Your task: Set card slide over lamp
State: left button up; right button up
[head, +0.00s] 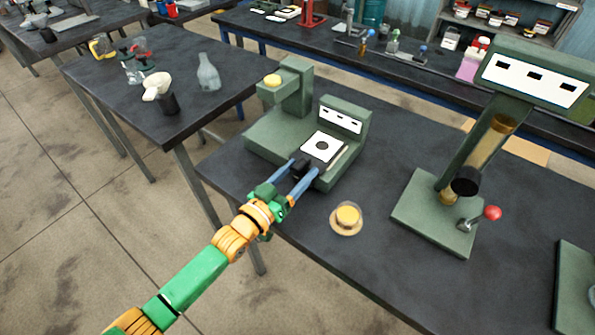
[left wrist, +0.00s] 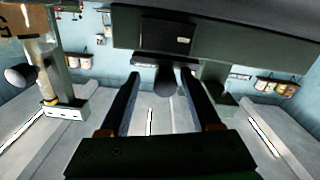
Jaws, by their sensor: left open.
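The card slide, a white square card with a dark round spot (head: 316,141), sits on the low front part of a green bench device. A black knob (head: 301,168) is at its near edge; a dark knob also shows in the left wrist view (left wrist: 166,84). My left gripper (head: 297,172) reaches in from the left, its two blue fingers open on either side of the knob, and I cannot tell whether they touch it. The same device has a post with a yellow round cap (head: 272,81); I cannot tell which part is the lamp. My right gripper is out of view.
A small clear dish with a yellow-orange piece (head: 347,216) stands on the dark bench (head: 300,237) right of my arm. A green stand with an amber tube (head: 490,143) and a red-knobbed lever (head: 492,213) stands further right. Glassware is on the left table (head: 207,74).

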pick_arm(q)
jog(key=v, duration=0.7)
jog(key=shift+s, duration=0.15)
